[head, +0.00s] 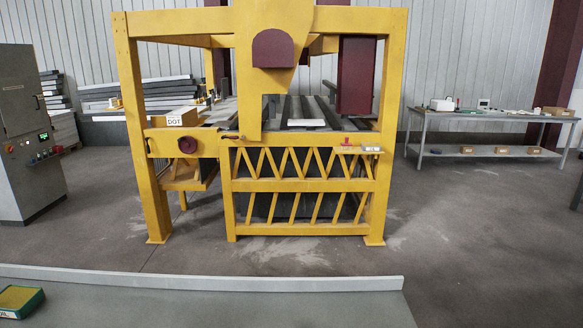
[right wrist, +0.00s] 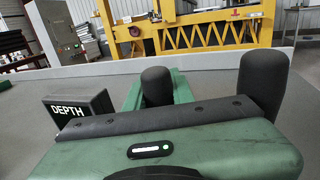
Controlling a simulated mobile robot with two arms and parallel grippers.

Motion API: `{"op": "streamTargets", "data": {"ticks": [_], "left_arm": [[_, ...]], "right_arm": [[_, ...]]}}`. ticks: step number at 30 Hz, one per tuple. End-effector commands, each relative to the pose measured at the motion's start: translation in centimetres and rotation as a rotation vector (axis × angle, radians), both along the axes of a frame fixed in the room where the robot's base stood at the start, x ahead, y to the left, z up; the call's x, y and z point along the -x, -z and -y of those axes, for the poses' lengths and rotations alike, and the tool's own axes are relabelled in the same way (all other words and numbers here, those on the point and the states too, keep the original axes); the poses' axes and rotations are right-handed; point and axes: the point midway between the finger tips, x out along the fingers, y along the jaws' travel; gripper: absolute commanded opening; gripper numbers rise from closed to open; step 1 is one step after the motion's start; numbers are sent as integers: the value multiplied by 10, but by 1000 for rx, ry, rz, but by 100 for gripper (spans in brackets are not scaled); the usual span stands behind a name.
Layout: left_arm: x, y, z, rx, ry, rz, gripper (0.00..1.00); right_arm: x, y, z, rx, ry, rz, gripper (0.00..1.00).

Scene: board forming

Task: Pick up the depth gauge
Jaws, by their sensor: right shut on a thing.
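In the right wrist view a dark block lettered DEPTH (right wrist: 80,118), which I take as the depth gauge's label, shows at the left, tilted, against my gripper's dark edge. My right gripper (right wrist: 210,88) shows two black rounded fingers beyond its green body. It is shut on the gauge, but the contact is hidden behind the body. A green piece (right wrist: 182,88) shows around the left finger; I cannot tell if it belongs to the gauge. My left gripper is in neither view.
A grey table (head: 230,307) with a raised far edge lies in front. A green box with a yellow top (head: 20,300) sits at its left. Beyond stand a yellow machine frame (head: 145,130), a grey control cabinet (head: 30,130) and a bench (head: 480,117). Open floor separates them.

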Motion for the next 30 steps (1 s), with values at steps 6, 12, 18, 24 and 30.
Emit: {"op": "streamTargets", "data": {"ticks": [6,12,18,24,30], "left_arm": [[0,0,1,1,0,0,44],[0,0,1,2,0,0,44],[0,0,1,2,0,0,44],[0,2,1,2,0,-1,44],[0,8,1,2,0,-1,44]], "right_arm": [[0,0,0,0,1,0,0],[-1,-1,0,-2,1,2,49],[0,-1,0,0,1,1,49],[10,3,3,2,0,-3,49],[42,3,14,2,1,-2,49]]}}
